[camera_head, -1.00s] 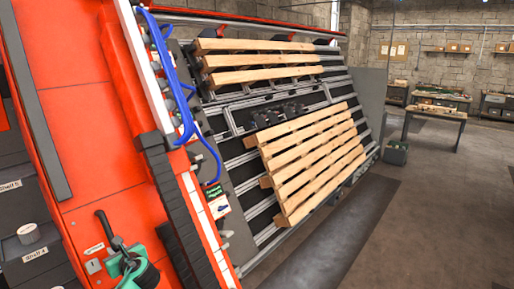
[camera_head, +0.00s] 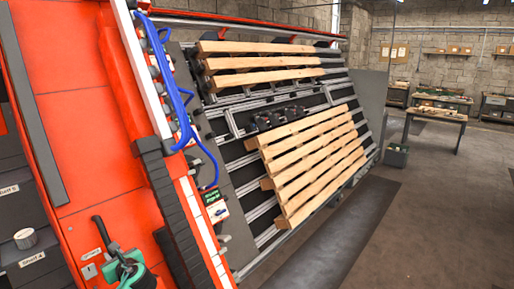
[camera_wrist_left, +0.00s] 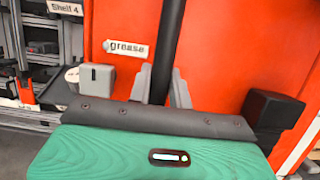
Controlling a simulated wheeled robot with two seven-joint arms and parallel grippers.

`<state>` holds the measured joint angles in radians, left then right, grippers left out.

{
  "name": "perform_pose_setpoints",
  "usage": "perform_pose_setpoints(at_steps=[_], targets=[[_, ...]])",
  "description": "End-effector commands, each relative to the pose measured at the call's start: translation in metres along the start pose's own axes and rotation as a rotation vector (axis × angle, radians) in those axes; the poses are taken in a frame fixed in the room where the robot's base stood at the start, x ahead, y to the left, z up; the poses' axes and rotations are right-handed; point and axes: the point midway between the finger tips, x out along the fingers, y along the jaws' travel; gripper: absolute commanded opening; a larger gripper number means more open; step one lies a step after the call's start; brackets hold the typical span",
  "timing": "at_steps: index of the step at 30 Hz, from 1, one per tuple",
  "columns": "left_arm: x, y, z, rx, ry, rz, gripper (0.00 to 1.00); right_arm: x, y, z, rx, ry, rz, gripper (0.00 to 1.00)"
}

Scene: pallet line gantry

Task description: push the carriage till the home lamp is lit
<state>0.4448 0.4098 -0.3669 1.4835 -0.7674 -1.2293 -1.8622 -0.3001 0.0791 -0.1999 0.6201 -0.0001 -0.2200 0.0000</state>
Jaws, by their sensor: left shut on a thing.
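The tall red carriage (camera_head: 90,120) fills the left of the head view and leans in the picture. A black bar handle (camera_head: 103,231) stands on its lower face beside a "grease" label (camera_head: 90,254). My left gripper (camera_head: 113,250) is at that bar, partly cut off by the frame. In the left wrist view its grey fingers (camera_wrist_left: 163,85) are on both sides of the upright black bar (camera_wrist_left: 170,40), shut on it. Red panel (camera_wrist_left: 230,50) lies behind. I cannot make out a home lamp in either view. My right gripper is not in view.
A slanted rack (camera_head: 228,122) with wooden pallets (camera_head: 312,165) stands to the right. Blue hose (camera_head: 180,105) hangs along the carriage edge. Shelves (camera_head: 30,240) are at lower left. A workbench (camera_head: 437,114) and a grey bin (camera_head: 396,155) stand farther back. Floor at right is clear.

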Motion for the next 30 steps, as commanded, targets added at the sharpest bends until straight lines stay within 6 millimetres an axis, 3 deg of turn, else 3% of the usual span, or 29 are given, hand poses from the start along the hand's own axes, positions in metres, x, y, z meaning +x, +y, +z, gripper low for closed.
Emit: perform_pose_setpoints(at_steps=[30], targets=[[-0.003,-0.015,0.002,-0.007,0.0,-0.016,0.0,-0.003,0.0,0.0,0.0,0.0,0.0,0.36]])
